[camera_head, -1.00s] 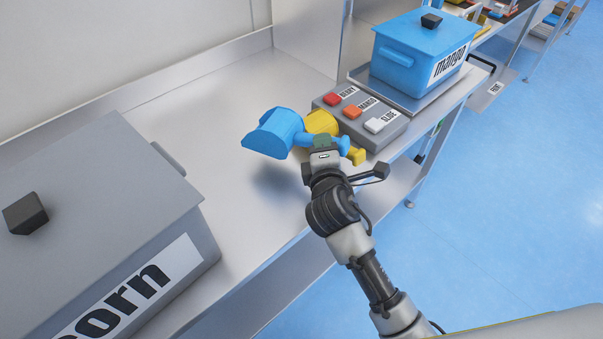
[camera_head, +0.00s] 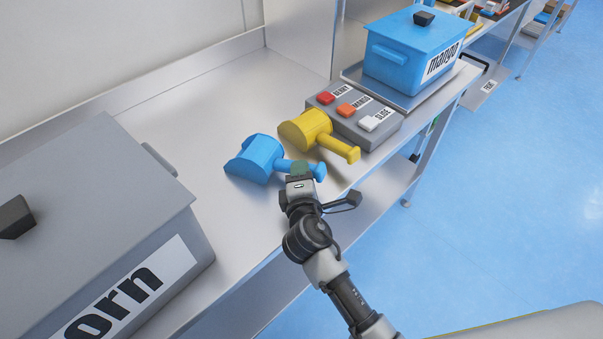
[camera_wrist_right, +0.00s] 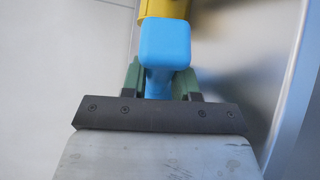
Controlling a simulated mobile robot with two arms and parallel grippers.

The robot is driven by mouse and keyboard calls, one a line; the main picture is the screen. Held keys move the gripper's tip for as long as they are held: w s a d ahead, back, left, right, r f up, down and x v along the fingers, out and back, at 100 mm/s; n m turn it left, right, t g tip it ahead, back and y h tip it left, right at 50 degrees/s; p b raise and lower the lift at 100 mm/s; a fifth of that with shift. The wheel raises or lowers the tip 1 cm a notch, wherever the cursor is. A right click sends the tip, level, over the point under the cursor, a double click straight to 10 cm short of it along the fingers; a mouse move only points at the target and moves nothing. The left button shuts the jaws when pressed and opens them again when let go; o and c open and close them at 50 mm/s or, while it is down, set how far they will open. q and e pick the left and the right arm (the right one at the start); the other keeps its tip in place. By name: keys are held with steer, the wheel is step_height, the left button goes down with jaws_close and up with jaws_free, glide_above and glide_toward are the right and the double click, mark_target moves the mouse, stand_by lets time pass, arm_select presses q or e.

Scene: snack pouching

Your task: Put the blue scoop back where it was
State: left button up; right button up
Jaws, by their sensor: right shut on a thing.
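The blue scoop (camera_head: 258,157) is at the middle of the metal counter, its bowl to the left and its handle to the right. My right gripper (camera_head: 301,172) is shut on the scoop's handle. In the right wrist view the blue handle end (camera_wrist_right: 165,45) sits between the green fingers (camera_wrist_right: 160,80). I cannot tell whether the bowl touches the counter. The yellow scoop (camera_head: 308,129) lies just behind the blue one, apart from it in the head view. My left gripper is not in view.
A grey button box (camera_head: 385,135) with red, orange and white buttons stands behind the yellow scoop. A blue mango pot (camera_head: 400,65) is at the back right. A large grey bin (camera_head: 90,200) fills the left front. The counter (camera_head: 215,110) between is bare.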

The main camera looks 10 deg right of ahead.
steer(key=o, duration=0.9)
steer(key=shift+r, duration=0.15)
steer(key=shift+s, duration=0.35)
steer(key=s, duration=0.3)
steer(key=s+b, duration=0.1)
steer(key=s, duration=0.3)
steer(key=s+a+r, duration=0.1)
steer(key=s, duration=0.3)
steer(key=shift+s, duration=0.15)
